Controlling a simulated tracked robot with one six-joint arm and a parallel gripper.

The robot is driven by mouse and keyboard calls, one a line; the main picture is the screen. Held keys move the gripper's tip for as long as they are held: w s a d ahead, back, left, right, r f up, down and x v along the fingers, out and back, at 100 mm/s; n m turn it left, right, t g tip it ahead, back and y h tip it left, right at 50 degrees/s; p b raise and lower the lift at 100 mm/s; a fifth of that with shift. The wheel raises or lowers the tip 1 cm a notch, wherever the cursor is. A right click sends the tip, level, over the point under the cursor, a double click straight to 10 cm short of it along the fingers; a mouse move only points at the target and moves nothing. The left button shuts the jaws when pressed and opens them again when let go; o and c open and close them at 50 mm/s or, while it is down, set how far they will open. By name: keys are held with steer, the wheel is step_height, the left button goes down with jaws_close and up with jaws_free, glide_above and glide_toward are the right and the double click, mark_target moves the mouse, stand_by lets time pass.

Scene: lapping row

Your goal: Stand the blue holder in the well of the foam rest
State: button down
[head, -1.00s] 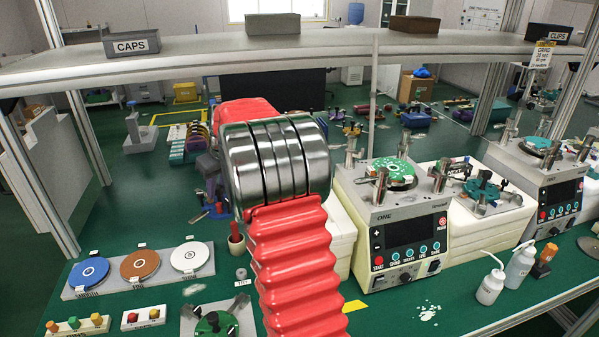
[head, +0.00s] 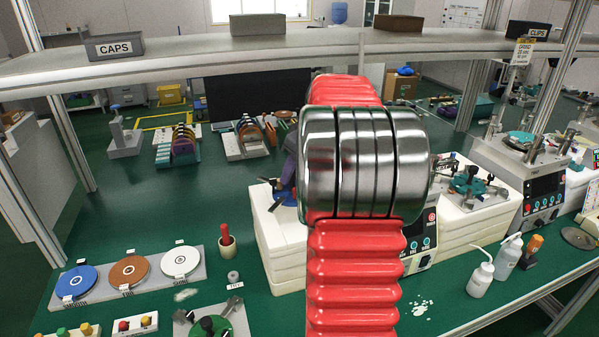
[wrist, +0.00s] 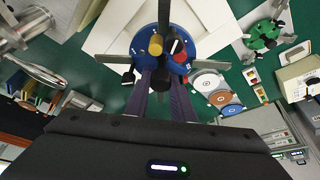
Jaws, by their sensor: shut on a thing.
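The blue holder (wrist: 166,47), a round disc with yellow, red and black knobs and grey arms, is gripped by my gripper (wrist: 163,76), whose purple fingers are shut on it. In the head view the holder (head: 286,197) shows only partly, left of my red arm, which hides the rest. The foam rest (head: 284,270) is a white stacked block behind my arm. In the wrist view the foam rest (wrist: 110,30) lies beneath and around the holder, with square recess edges. The holder hides the well, so I cannot tell whether it touches the foam.
A second white foam stack (head: 470,232) at the right bears a teal holder (head: 472,186). A plate with blue, brown and white discs (head: 128,290) and a red-handled pot (head: 227,247) stand left. White bottles (head: 481,279) stand at right. A shelf (head: 330,45) spans above.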

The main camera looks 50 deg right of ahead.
steer(key=shift+s+r, duration=0.4)
steer(key=shift+s, duration=0.25)
steer(key=shift+d, duration=0.1)
steer(key=shift+f, duration=0.15)
steer(key=shift+s+f, duration=0.1)
steer(key=shift+f, duration=2.65)
steer(key=shift+f, duration=1.1)
steer(key=c, duration=1.4)
jaws_free()
steer(key=shift+f, duration=0.1)
steer(key=shift+c, duration=0.2)
steer(key=v, duration=1.3)
steer(key=shift+r, duration=0.45)
steer(key=shift+s, duration=0.1)
